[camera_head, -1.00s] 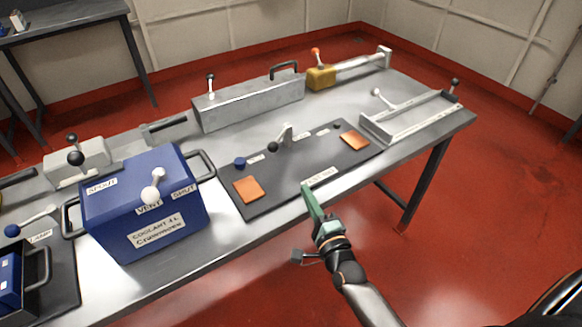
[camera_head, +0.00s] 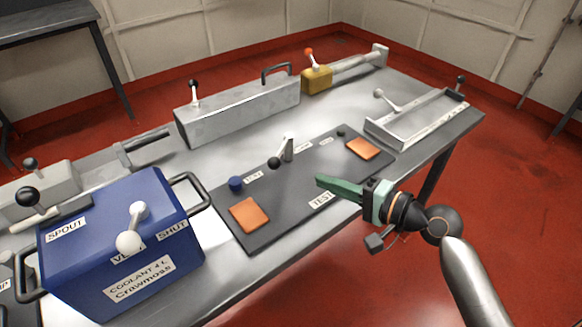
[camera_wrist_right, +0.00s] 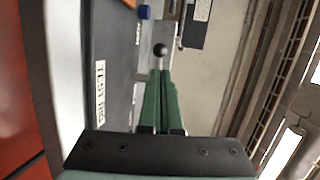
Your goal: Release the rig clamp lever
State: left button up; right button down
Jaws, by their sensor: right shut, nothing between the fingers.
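The test rig is a dark plate (camera_head: 290,205) on the bench with a TEST label at its front edge. Its lever has a black ball knob (camera_head: 274,163) and a pale grey post (camera_head: 287,149), near the plate's middle. My right gripper (camera_head: 320,181) has green fingers, is shut and empty, and points left over the plate's front edge, apart from the lever. In the right wrist view the black ball (camera_wrist_right: 160,50) shows just beyond the shut green fingertips (camera_wrist_right: 161,72). My left gripper is not in view.
Orange pads (camera_head: 249,215) and a blue knob (camera_head: 236,183) sit on the plate. Behind are a grey box (camera_head: 240,110) and a yellow block (camera_head: 317,80); a grey tray (camera_head: 425,118) is at right.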

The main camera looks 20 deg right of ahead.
aim_at(279, 165)
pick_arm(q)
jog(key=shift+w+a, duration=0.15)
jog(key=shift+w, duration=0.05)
pick_arm(e)
jog(key=x, duration=1)
